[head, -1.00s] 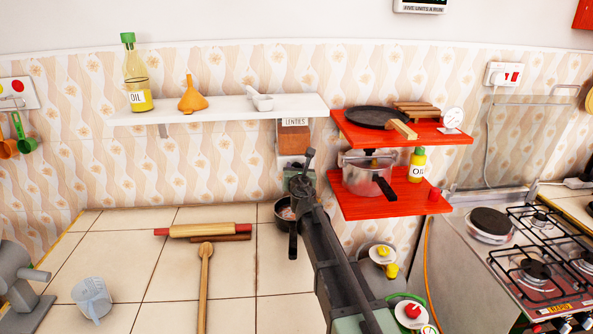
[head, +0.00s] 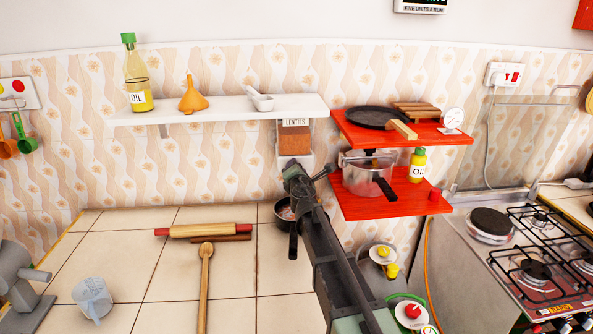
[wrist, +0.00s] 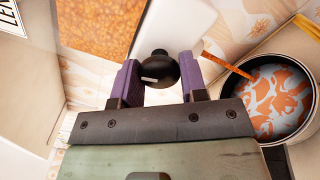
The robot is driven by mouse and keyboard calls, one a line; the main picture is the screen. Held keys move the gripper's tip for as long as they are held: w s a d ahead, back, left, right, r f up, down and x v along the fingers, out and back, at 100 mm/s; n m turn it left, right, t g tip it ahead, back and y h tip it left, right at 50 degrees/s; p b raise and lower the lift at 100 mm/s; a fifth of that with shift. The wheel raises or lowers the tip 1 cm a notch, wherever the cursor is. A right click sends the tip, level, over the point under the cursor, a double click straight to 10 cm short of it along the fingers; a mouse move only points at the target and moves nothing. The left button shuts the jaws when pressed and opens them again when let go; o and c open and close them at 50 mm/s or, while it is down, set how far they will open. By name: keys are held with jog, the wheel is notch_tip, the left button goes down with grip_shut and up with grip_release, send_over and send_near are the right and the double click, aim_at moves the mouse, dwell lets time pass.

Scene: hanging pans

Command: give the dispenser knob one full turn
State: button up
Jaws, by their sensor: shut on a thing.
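The lentils dispenser (head: 294,138) is a clear box of orange lentils with a white label, fixed under the right end of the white shelf. It also fills the upper left of the wrist view (wrist: 95,25). The black round dispenser knob (wrist: 160,66) sits between the two purple fingers of my gripper (wrist: 159,76), which is shut on it. A small white mark shows on the knob. In the head view my gripper (head: 296,168) is at the dispenser's lower end and hides the knob.
A dark pot (wrist: 282,95) with orange-and-white patterned insides stands on the counter below the dispenser. A red two-level shelf (head: 400,195) with a pressure cooker (head: 366,178) is close on the right. A rolling pin (head: 210,230) lies on the counter at left.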

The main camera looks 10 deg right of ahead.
jog(key=shift+m, duration=1)
jog(key=o, duration=0.9)
jog(key=s, duration=0.7)
jog(key=s+a, duration=0.1)
jog(key=s, duration=0.2)
jog(key=shift+s, duration=0.4)
